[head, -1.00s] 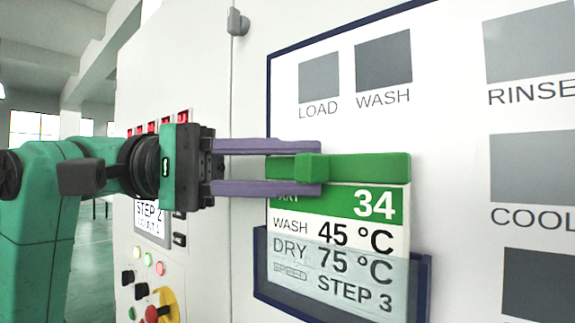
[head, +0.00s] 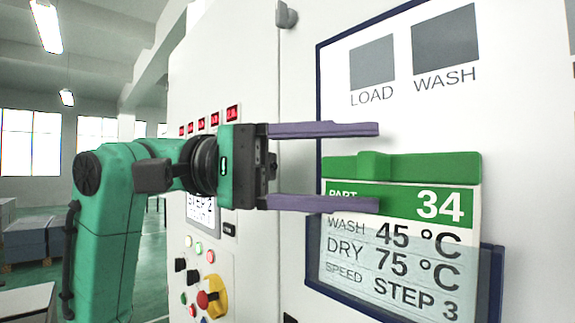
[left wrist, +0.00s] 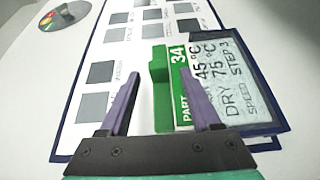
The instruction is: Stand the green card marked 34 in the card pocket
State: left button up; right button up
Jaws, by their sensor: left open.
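The green card marked 34 (head: 400,205) stands upright in the clear card pocket (head: 490,285) on the white panel. Its lower part, with the lines DRY 75 °C and STEP 3, shows through the pocket front; its green top bar and tab are above the pocket. My left gripper (head: 378,165) is open, with its purple fingers apart above and below the level of the tab and nothing held between them. In the left wrist view the card (left wrist: 182,85) and its tab lie between and beyond the open fingers (left wrist: 162,100). My right gripper is not in view.
The blue-framed board (head: 330,100) carries grey squares labelled LOAD and WASH above the card. A control panel with buttons and a yellow-red knob (head: 212,297) is left of the board. A round multicoloured disc (left wrist: 65,14) shows in the left wrist view.

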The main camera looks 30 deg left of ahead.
pick_arm(q)
jog(key=shift+a, duration=0.15)
jog(key=shift+a, duration=0.3)
jog(key=s+a+b, duration=0.1)
jog(key=a+b, duration=0.1)
jog(key=a, duration=1.1)
jog(key=shift+s+a, duration=0.25)
jog(key=shift+a, duration=0.05)
